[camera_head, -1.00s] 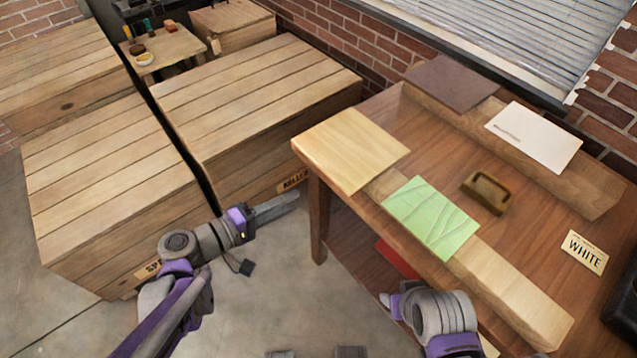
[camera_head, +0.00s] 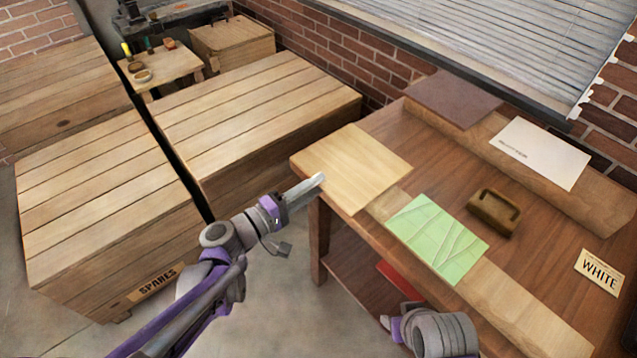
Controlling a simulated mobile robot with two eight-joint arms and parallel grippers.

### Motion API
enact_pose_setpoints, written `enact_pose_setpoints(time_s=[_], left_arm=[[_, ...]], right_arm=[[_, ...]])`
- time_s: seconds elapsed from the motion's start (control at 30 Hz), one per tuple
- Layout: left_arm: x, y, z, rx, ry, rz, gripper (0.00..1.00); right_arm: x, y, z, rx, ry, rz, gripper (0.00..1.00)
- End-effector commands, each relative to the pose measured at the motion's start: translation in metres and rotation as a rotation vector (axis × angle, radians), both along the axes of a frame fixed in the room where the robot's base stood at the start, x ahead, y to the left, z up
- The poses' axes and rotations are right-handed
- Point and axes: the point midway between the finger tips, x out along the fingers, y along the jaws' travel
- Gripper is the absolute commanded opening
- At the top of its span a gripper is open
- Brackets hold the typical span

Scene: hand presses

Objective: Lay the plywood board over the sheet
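The plywood board (camera_head: 352,166) is a pale, thin square. It lies flat at the left end of the wooden workbench, along its left edge. My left gripper (camera_head: 316,182) is at the board's left edge, its fingers seen nearly edge-on. I cannot tell whether they are apart or touch the board. A white sheet (camera_head: 541,152) with a small line of print lies on a raised wooden strip at the back of the bench. A green carved block (camera_head: 437,238) lies on the front strip, right of the board. My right wrist shows at the bottom; its gripper is not visible.
On the bench (camera_head: 416,148) are a dark brown panel (camera_head: 453,98), a wooden-handled tool (camera_head: 494,212) and a WHITE label card (camera_head: 600,271). A red item (camera_head: 400,278) shows on the lower shelf. Large wooden crates (camera_head: 255,120) stand on the left.

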Motion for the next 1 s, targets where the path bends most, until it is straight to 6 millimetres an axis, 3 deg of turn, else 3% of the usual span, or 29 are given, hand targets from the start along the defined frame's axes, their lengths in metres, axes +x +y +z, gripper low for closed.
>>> enact_pose_setpoints(time_s=[0.43,0.8,1.0], left_arm=[[0.0053,-0.0069,-0.0002,0.001,0.001,0.001,0.33],[0.0051,-0.0067,-0.0003,0.001,0.001,0.001,0.00],[0.0050,-0.0067,-0.0003,0.001,0.001,0.001,0.00]], right_arm=[[-0.0001,0.0000,0.0004,0.000,0.000,0.000,0.50],[-0.0001,0.0000,0.0004,0.000,0.000,0.000,0.50],[-0.0001,0.0000,0.0004,0.000,0.000,0.000,0.50]])
